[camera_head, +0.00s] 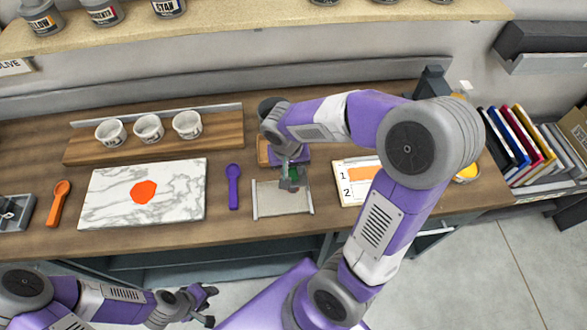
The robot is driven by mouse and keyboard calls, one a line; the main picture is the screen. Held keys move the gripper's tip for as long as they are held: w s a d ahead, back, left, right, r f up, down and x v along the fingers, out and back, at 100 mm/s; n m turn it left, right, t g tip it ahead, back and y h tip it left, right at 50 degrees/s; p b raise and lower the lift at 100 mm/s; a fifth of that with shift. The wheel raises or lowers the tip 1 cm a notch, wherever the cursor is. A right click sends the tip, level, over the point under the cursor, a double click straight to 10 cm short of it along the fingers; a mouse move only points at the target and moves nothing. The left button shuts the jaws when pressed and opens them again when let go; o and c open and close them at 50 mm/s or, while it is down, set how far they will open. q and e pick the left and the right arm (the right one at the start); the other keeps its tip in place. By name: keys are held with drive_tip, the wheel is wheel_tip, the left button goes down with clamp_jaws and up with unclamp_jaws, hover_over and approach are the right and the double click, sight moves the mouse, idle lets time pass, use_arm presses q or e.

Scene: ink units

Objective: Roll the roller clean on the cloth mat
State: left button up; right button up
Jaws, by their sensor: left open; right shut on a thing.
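The cloth mat (270,204) is a pale beige rectangle with light bars at its left and right ends, on the wooden table. My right gripper (291,176) is over the mat's back part, shut on the roller (289,185). Only a small grey and green part of the roller shows below the fingers, and I cannot tell whether it touches the mat. My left gripper (208,306) is open and empty, low in front of the table's edge.
A marble slab (107,205) with an orange ink patch (144,192) lies left of the mat. A purple spatula (233,188) lies between them, an orange one (59,203) farther left. Three white cups (149,128) stand behind. A numbered card (350,190) lies right, partly behind my arm.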

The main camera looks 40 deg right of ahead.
drive_tip(key=w+a+r+p, duration=0.1)
drive_tip(key=w+a+p, duration=0.3)
drive_tip(key=a, duration=0.2)
drive_tip(key=shift+s+f+b, duration=0.2)
drive_tip(key=shift+f+b, duration=1.95)
drive_tip(key=shift+f, duration=0.75)
drive_tip(key=shift+f+b, duration=0.65)
drive_tip(key=shift+b, duration=0.1)
drive_tip(key=shift+d, duration=0.1)
